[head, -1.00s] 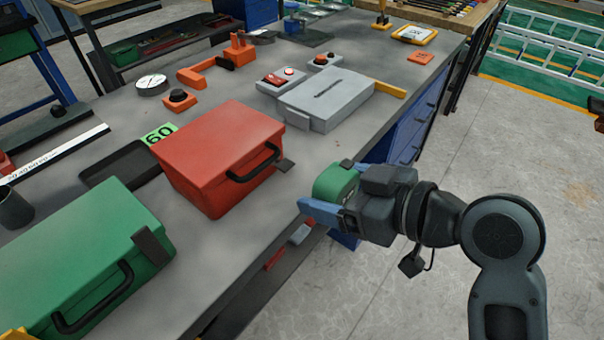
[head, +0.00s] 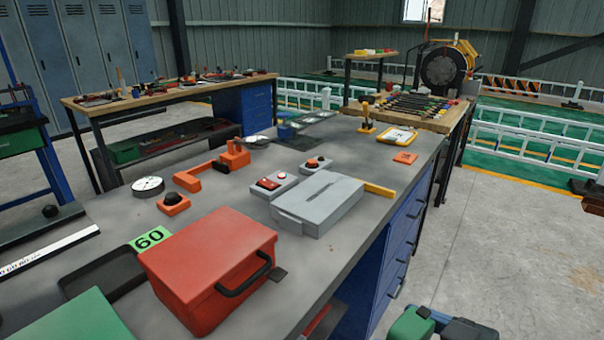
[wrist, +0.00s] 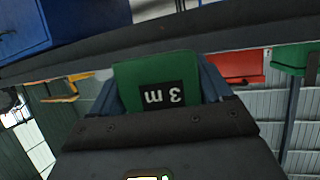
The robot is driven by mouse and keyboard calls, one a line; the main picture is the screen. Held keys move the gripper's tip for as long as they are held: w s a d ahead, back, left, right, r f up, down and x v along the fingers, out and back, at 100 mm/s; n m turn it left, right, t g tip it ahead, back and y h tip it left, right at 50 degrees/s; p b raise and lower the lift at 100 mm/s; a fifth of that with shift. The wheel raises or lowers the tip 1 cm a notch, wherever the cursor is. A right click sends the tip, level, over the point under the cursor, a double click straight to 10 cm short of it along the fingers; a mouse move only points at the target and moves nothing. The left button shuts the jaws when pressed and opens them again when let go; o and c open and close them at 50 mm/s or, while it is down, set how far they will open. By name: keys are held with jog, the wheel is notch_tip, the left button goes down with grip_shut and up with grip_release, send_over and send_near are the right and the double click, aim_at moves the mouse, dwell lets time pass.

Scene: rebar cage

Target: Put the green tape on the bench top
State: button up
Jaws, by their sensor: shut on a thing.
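My gripper (wrist: 160,95) is shut on the green tape (wrist: 155,72), a green block-like case with a black label reading "3 m", upside down in the wrist view. Blue fingers flank it on both sides. In the head view the tape (head: 410,325) and my gripper (head: 432,318) show only partly, cut off by the bottom edge at the lower right. They are off the right side of the bench, over the floor side. The grey bench top (head: 228,194) runs from lower left to upper middle.
On the bench are a red box (head: 205,262), a green box (head: 75,322), a black tray (head: 100,275), a grey case (head: 318,205), a green "60" card (head: 150,239) and orange parts (head: 195,178). Bare surface lies right of the red box and along the front edge.

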jog(key=w+d+f+m+t+h, duration=0.1)
jog(key=d+f+m+h, duration=0.2)
jog(key=f, duration=0.7)
jog(key=w+d+f+m+t+h, duration=0.1)
jog(key=d+f+m+h, duration=0.2)
jog(key=f, duration=0.8)
jog(key=shift+w+m+t+h+p, duration=0.2)
jog(key=shift+m+t+h+p, duration=0.2)
jog(key=shift+m+h, duration=0.6)
jog(key=shift+s+r, duration=0.1)
